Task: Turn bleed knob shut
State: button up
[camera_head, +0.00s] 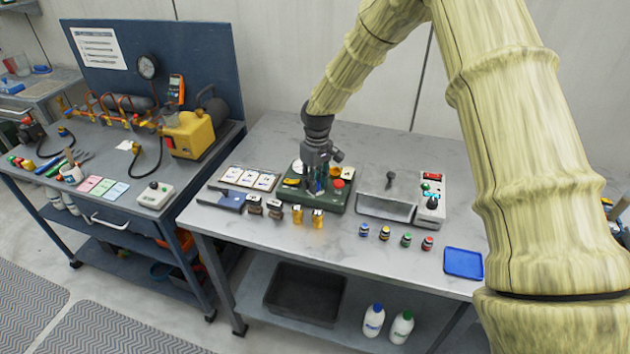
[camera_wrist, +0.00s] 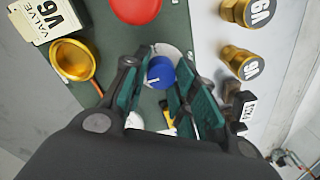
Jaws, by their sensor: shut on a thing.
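A dark green panel (camera_head: 325,204) stands on the grey bench, with a red knob (camera_head: 338,184) on its right side. My gripper (camera_head: 318,188) points down over the panel. In the wrist view, a blue knob (camera_wrist: 160,70) sits on a pale round disc on the panel, between the teal finger pads of my gripper (camera_wrist: 162,80). The gripper is shut on the blue knob. The red knob also shows above it in the wrist view (camera_wrist: 135,6). I cannot read a bleed label on it. In the head view my fingers largely hide the blue knob.
Gold valve pieces (camera_head: 317,218) stand just in front of the panel. White cards (camera_head: 250,178) lie to its left. A grey tray (camera_head: 386,208) and a switch box (camera_head: 431,205) stand to its right. A blue tray (camera_head: 463,263) lies at the front right.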

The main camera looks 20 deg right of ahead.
jog(key=shift+r, duration=0.15)
jog(key=o, duration=1)
jog(key=shift+d, duration=0.1)
jog(key=r, duration=1.2)
jog(key=shift+d, duration=0.25)
